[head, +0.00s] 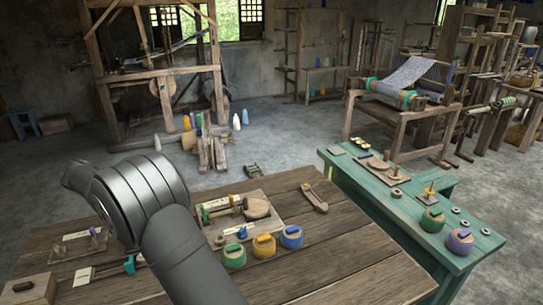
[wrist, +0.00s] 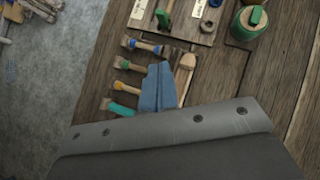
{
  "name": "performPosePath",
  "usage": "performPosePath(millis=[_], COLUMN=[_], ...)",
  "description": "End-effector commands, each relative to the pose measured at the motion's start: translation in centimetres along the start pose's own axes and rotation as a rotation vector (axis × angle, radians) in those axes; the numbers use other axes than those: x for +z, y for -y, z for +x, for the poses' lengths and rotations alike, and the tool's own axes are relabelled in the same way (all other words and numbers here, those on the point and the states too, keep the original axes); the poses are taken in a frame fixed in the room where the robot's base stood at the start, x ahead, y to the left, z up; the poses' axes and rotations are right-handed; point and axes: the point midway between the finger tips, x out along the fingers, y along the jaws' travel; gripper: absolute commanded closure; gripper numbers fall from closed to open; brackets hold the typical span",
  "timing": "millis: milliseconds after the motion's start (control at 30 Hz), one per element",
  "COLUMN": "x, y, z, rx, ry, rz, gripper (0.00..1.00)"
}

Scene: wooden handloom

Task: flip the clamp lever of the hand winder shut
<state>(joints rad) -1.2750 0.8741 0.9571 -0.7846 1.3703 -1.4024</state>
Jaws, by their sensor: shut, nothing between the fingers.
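In the head view, a board with a wooden spindle, green and yellow ends and a round wooden disc, apparently the hand winder (head: 257,207), lies on the brown table. I cannot make out its clamp lever or tell its position. In the wrist view, my gripper (wrist: 158,72) shows as blue-grey fingers shut together and empty. They are over or beside a row of wooden bobbins (wrist: 130,64) with blue, green, yellow and teal bands. A board (wrist: 192,30) with a green upright piece and label cards lies beyond the fingertips; I cannot tell which device it is. My gripper is not visible in the head view.
Green, yellow and blue pots (head: 263,246) stand at the front of the winder board. A wooden block (head: 28,289) sits at the lower left. A green bench (head: 390,205) with small parts stands at the right. The brown table (head: 345,250) is bare at its right front.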

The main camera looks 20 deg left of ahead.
Motion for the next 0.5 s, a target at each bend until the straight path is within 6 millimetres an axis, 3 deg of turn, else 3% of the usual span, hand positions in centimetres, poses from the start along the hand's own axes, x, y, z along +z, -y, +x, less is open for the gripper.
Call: performPosePath(millis=[167,267,500], x=[0.0,-0.1,-0.3], y=[0.0,-0.1,-0.3], z=[0.2,0.8,2.8], rx=[0.001,0.005,0.017], ry=[-0.002,-0.008,-0.037], rz=[0.042,0.153,0.621], gripper=[1.00,1.00,1.00])
